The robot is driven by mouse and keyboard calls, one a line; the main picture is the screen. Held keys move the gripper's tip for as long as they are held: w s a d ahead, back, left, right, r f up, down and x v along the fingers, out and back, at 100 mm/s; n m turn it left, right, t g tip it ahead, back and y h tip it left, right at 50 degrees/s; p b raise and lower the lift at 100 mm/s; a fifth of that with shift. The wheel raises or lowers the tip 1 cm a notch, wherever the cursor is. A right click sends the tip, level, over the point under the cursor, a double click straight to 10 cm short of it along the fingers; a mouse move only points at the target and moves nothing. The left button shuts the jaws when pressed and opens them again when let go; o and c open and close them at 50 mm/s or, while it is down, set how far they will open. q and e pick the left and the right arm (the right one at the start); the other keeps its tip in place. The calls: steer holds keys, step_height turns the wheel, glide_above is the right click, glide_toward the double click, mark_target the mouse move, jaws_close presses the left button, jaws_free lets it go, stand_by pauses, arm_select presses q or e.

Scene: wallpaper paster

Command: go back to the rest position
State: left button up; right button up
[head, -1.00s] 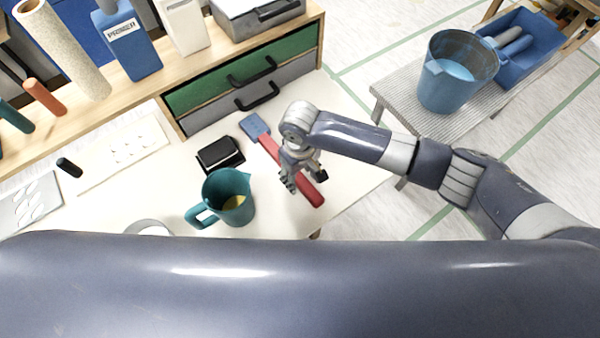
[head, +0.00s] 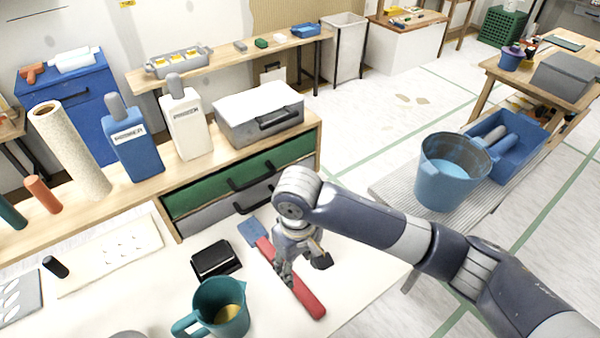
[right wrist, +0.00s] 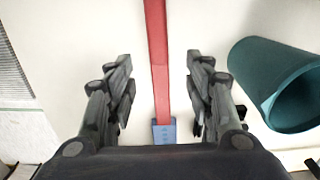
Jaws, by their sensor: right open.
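My right gripper (head: 302,269) is open above the white work table (head: 365,285). In the right wrist view the open fingers (right wrist: 160,80) stand on either side of a red-handled tool with a blue head. The tool's red handle (head: 309,299) lies on the table, and its blue head (head: 248,231) points toward the drawers. The handle also shows in the right wrist view (right wrist: 157,45). Nothing is held between the fingers. My left gripper is out of view.
A teal jug (head: 231,296) and a black box (head: 215,258) sit left of the tool. The drawer unit (head: 240,180) stands behind. A blue bucket (head: 448,180) and a blue tray (head: 527,138) are on a low platform at right, beyond my right arm.

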steer(key=s+a+f+y, duration=0.2)
steer(key=s+a+y, duration=0.15)
steer(key=s, duration=0.25)
steer(key=s+d+f+m+t+h, duration=0.1)
steer(key=s+d+f+m, duration=0.15)
steer(key=d, duration=0.55)
steer(key=s+d+f+m+t+h, duration=0.1)
steer(key=s+d, duration=0.3)
steer(key=d, duration=0.5)
steer(key=s+d+f+m+t+h, duration=0.1)
steer(key=s+d+m, duration=0.15)
steer(key=d, duration=0.55)
step_height(320, 180, down, 26)
steer(key=s+f, duration=0.1)
steer(key=s, duration=0.1)
steer(key=s+d+f+g, duration=0.2)
steer(key=s+d+f, duration=0.1)
steer(key=s+f, duration=1.2)
steer(key=shift+s+n, duration=0.3)
steer(key=shift+s, duration=0.65)
steer(key=shift+h, duration=0.25)
